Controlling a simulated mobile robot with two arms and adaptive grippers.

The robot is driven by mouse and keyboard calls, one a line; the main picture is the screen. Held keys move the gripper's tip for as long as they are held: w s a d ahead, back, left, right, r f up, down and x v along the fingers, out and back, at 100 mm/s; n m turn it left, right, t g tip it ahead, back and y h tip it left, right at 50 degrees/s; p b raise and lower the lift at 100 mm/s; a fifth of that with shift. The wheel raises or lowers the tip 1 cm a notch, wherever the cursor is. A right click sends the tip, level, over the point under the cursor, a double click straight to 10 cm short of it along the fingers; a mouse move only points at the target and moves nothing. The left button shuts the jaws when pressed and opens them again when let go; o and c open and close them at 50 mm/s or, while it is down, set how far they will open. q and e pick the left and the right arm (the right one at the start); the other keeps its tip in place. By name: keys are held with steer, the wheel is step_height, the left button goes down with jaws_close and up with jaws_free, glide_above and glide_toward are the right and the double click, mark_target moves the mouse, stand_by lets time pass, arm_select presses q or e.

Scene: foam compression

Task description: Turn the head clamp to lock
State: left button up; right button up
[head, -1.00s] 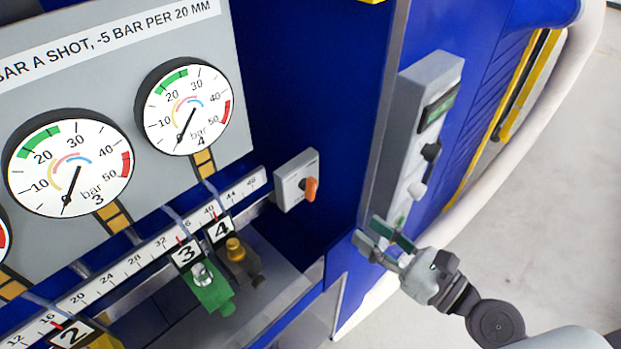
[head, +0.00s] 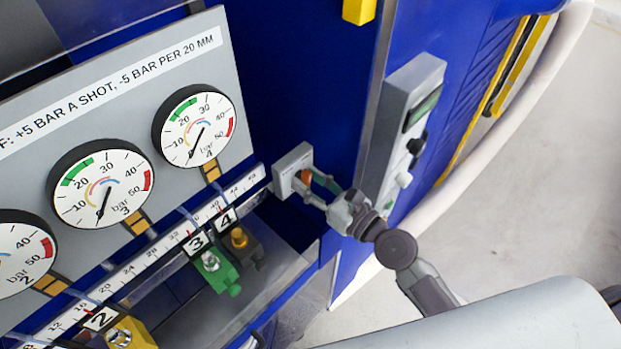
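The head clamp switch is a small grey box (head: 287,166) with an orange knob (head: 305,177), on the blue wall at the right end of the scale rail. My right gripper (head: 308,186) is at the box, its fingers on either side of the orange knob. The fingers hide part of the knob, and I cannot tell whether they touch it or which way it points. The label on the box is too small to read. My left gripper is not in view.
A grey control panel (head: 404,135) with a display and knobs stands just right of my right gripper. Gauges (head: 103,188) line the board at left.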

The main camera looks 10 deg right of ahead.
jaws_close()
steer(key=shift+n, duration=0.3)
steer(key=n, duration=1)
steer(key=shift+a, duration=0.1)
steer(key=shift+n, duration=0.3)
stand_by(0.6)
jaws_free()
steer(key=shift+r, duration=0.1)
